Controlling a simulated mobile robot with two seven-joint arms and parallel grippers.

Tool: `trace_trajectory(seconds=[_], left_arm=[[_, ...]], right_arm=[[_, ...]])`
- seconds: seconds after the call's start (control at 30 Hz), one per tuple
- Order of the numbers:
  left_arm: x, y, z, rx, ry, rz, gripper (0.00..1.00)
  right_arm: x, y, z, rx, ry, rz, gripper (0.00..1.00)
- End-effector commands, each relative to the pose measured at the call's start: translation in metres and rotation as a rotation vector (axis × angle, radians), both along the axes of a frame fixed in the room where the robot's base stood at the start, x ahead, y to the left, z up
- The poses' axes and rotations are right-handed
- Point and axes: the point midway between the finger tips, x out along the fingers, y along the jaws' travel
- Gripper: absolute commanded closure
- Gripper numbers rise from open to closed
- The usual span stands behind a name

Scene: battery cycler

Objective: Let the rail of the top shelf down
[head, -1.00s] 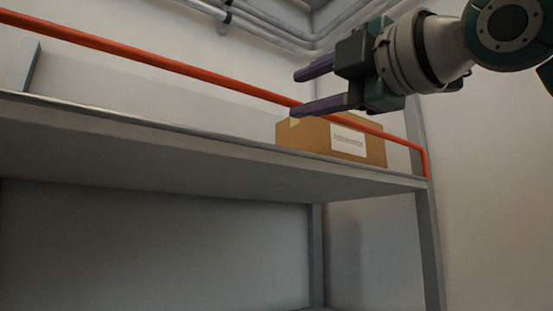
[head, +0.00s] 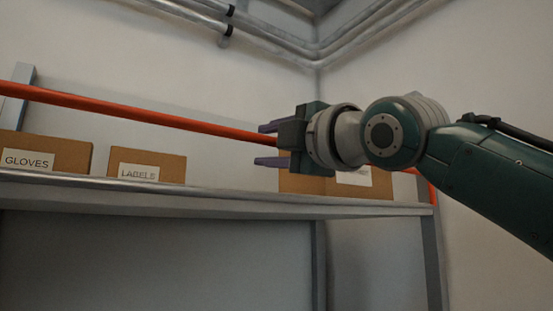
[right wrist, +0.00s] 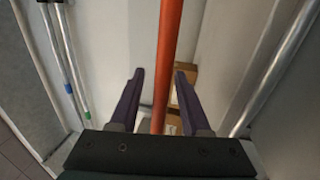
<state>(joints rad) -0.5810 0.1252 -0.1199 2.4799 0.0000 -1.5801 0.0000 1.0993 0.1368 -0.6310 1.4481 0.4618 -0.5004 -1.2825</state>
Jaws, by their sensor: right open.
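The orange-red rail (head: 130,112) runs along the front of the top shelf (head: 230,192), raised above the shelf's edge and in front of the boxes. At the right it bends down to the shelf's end post. My right gripper (head: 266,144) is open at the rail, one purple finger above it and one below. In the right wrist view the rail (right wrist: 167,50) runs lengthwise between the two spread fingers of my right gripper (right wrist: 159,74), with gaps on both sides. My gripper's body hides part of the rail in the head view. My left gripper is not in view.
Cardboard boxes marked GLOVES (head: 50,150) and LABELS (head: 147,166) stand on the shelf. Another box (head: 378,186) is partly hidden behind my right gripper. Grey pipes (head: 270,38) run high on the wall. Poles (right wrist: 65,60) stand at left in the wrist view.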

Motion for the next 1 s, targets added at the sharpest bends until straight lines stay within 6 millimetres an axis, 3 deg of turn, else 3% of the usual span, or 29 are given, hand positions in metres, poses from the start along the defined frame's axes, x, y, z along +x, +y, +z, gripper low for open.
trace_trajectory(seconds=[0.07,0.5,1.0], left_arm=[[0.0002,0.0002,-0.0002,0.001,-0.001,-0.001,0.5],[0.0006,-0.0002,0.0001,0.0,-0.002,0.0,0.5],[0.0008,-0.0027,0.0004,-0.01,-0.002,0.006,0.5]], right_arm=[[-0.0001,-0.0001,-0.0001,0.0,0.0,0.0,0.53],[-0.0003,-0.0003,-0.0001,0.0,0.0,0.0,1.0],[-0.0002,-0.0004,0.0,0.0,0.0,0.0,1.0]])
